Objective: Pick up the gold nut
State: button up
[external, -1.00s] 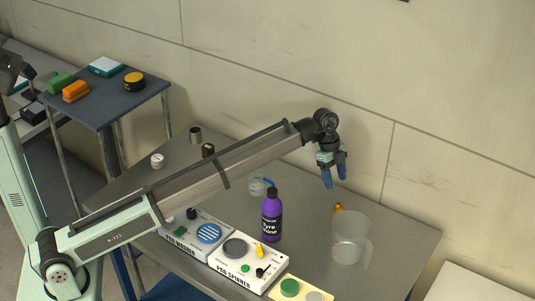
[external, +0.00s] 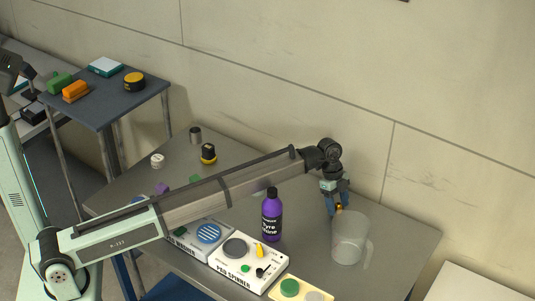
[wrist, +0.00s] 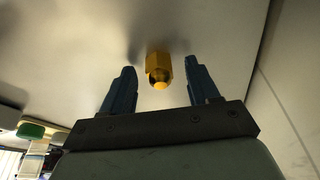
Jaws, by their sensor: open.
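The gold nut (wrist: 159,68) is a small yellow-gold piece on the grey metal table (external: 395,240). In the wrist view it lies between my two blue fingertips and a little beyond them, with a gap on each side. In the external view the nut (external: 339,208) shows only in part, at the fingertips, beside the clear jug. My gripper (wrist: 160,75) is open and empty. In the external view my gripper (external: 336,208) points down just above the table; I cannot tell its exact height over the nut.
A clear jug (external: 349,240) stands close to the right of my gripper. A purple bottle (external: 271,218) stands to the left. The pad spinner (external: 236,270) and pad washer boxes are at the front. The wall (external: 450,140) rises behind the table.

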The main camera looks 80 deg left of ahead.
grip_shut()
dwell(0.5)
